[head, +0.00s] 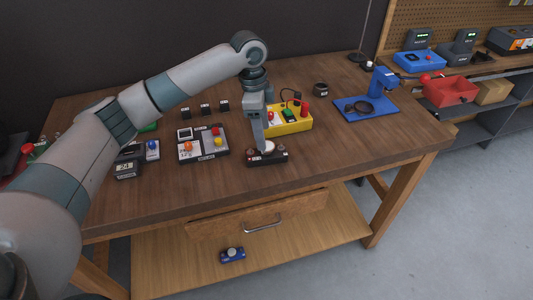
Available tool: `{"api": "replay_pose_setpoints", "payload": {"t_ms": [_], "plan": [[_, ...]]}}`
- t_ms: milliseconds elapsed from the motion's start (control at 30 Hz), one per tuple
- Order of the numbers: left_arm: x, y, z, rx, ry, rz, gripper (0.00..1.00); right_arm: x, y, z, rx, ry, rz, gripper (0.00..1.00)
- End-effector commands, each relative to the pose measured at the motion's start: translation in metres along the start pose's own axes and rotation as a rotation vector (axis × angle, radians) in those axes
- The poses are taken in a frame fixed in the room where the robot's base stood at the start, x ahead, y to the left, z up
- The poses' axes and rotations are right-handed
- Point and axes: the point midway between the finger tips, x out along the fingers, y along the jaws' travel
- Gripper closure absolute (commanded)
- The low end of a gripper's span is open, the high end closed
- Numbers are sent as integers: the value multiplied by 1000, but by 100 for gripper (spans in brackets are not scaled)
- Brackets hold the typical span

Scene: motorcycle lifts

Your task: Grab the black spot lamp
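I cannot tell for sure which thing is the black spot lamp. A small black round thing with a pale label (320,89) stands at the back of the wooden table, right of the yellow box. A black base with a thin upright pole (358,57) stands at the table's back right corner. My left gripper (264,145) points down at a dark box with a white round top (267,158) near the front edge. Its fingers are seen nearly edge-on, so their opening and any contact are unclear. My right gripper is out of view.
A yellow box with buttons (290,119) is just behind the gripper. A grey button panel (202,144) lies left. A blue stand with a dark ring (366,106) is at right. Shelves hold a red bin (450,91). The table's front right is clear.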

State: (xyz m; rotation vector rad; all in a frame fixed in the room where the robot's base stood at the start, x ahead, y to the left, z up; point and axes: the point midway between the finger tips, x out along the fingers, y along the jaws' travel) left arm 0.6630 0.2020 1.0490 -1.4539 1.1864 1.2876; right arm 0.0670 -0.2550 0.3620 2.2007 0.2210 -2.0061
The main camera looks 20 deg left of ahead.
Motion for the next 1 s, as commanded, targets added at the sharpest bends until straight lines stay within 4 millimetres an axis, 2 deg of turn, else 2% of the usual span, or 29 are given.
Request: {"api": "replay_pose_setpoints", "payload": {"t_ms": [267, 500, 967, 1000], "plan": [[25, 1, -4, -1, -2, 3, 40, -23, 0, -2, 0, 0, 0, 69], [48, 1, -3, 0, -1, 1, 40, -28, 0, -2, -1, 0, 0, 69], [49, 1, -3, 1, 0, 0, 40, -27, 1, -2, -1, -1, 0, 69], [49, 1, -3, 1, 0, 0, 48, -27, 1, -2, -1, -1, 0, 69]]}}
